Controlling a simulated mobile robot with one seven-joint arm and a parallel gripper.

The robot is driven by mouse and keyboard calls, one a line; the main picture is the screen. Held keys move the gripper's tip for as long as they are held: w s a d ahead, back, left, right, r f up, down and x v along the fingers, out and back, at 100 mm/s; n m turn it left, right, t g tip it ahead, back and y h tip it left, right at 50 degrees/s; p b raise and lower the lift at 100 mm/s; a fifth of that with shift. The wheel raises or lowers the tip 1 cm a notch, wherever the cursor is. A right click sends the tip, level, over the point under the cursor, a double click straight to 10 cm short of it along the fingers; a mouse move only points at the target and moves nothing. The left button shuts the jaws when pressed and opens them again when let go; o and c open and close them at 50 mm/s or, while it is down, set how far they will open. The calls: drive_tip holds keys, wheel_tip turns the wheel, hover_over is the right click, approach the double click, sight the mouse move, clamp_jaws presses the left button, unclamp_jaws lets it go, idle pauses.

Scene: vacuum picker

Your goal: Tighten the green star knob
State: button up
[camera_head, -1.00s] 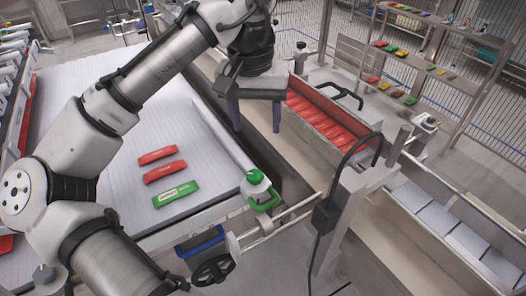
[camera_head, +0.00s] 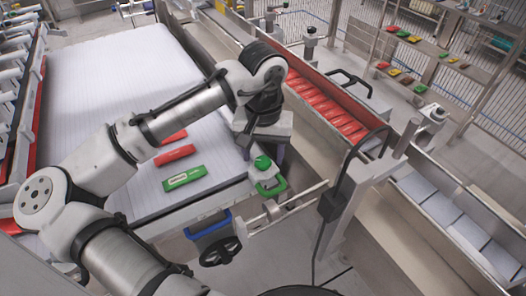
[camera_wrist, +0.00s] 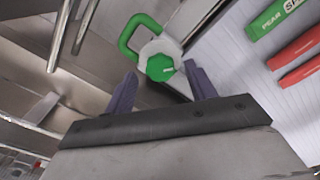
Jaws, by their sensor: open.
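The green star knob (camera_head: 262,162) sits on a grey-white bracket with a green loop handle (camera_head: 271,188) at the front right corner of the white conveyor belt. My gripper (camera_head: 264,155) is just behind and above the knob, with purple fingers pointing down. In the wrist view the knob (camera_wrist: 160,68) shows as a green faceted top, roughly centred between and just beyond the tips of my open gripper (camera_wrist: 160,80). The fingers appear apart from it. The green loop handle (camera_wrist: 135,32) lies beyond it, toward the upper left.
A green packet (camera_head: 184,178) and red packets (camera_head: 174,155) lie on the white belt (camera_head: 100,75) left of the knob. A black handwheel (camera_head: 220,251) and blue frame (camera_head: 208,224) sit below. A red-lined channel (camera_head: 325,95) of red packets runs behind, at right.

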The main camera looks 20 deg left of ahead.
drive_tip(key=shift+f, duration=0.5)
drive_tip(key=c, duration=1)
drive_tip(key=shift+o, duration=0.2)
drive_tip(key=shift+m, duration=0.3)
drive_tip(key=m+p, duration=0.1)
drive_tip(key=m, duration=0.3)
drive_tip(key=shift+r, duration=0.1)
drive_tip(key=m+p, duration=0.1)
drive_tip(key=m, duration=0.4)
drive_tip(key=shift+m, duration=0.3)
